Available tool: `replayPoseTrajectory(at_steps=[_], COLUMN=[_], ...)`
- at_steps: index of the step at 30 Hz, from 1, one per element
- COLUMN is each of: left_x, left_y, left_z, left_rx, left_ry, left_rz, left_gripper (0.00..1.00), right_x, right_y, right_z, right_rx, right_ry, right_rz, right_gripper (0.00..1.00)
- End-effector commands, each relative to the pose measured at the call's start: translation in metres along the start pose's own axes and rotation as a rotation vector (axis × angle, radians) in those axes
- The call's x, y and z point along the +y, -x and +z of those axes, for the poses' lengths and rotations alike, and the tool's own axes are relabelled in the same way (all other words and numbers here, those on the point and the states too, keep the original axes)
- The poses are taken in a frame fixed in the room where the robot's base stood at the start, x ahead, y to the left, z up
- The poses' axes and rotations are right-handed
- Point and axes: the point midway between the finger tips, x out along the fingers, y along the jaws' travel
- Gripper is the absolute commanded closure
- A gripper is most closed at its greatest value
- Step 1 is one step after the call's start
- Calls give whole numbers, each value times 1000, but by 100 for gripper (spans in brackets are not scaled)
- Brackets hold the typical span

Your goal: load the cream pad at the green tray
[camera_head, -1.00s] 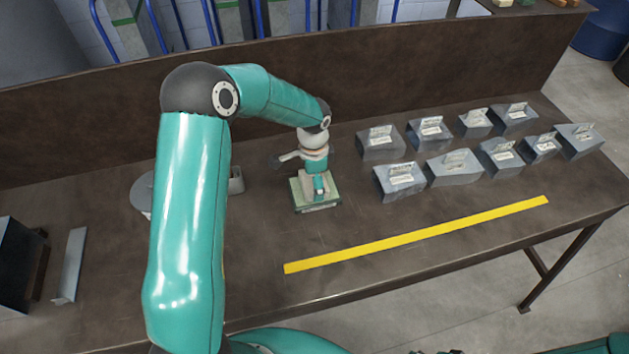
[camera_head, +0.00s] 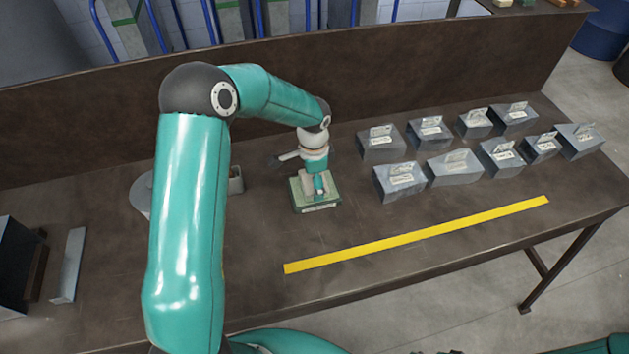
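The green tray (camera_head: 318,207) sits on the brown workbench, left of the grey metal parts. My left arm reaches over from the left, and its gripper (camera_head: 317,186) points down right at the tray. The fingertips are small and partly hidden by the wrist, so I cannot tell whether they are open or shut. I cannot pick out the cream pad for certain; a small pale spot shows at the fingertips over the tray. My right gripper is not in view; only a bit of teal arm shows at the lower right.
Several grey angular metal parts (camera_head: 455,167) with labels stand in two rows at the right. A yellow strip (camera_head: 415,235) lies along the front of the bench. A grey metal piece (camera_head: 68,265) and dark box (camera_head: 18,262) are at the left. A low back wall (camera_head: 450,70) runs behind.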

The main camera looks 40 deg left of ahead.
Motion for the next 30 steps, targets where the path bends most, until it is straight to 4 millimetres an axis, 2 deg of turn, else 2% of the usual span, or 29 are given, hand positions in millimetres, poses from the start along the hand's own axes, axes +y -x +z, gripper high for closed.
replayPoseTrajectory(at_steps=[10,30], left_x=[1,0], left_y=[2,57], left_z=[0,0], left_rx=[-2,0], left_ry=[0,0], left_rz=[3,0], left_gripper=[35,35], right_x=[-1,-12], right_y=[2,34], right_z=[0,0], right_rx=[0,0], right_ry=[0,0], right_rz=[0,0], right_gripper=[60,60])
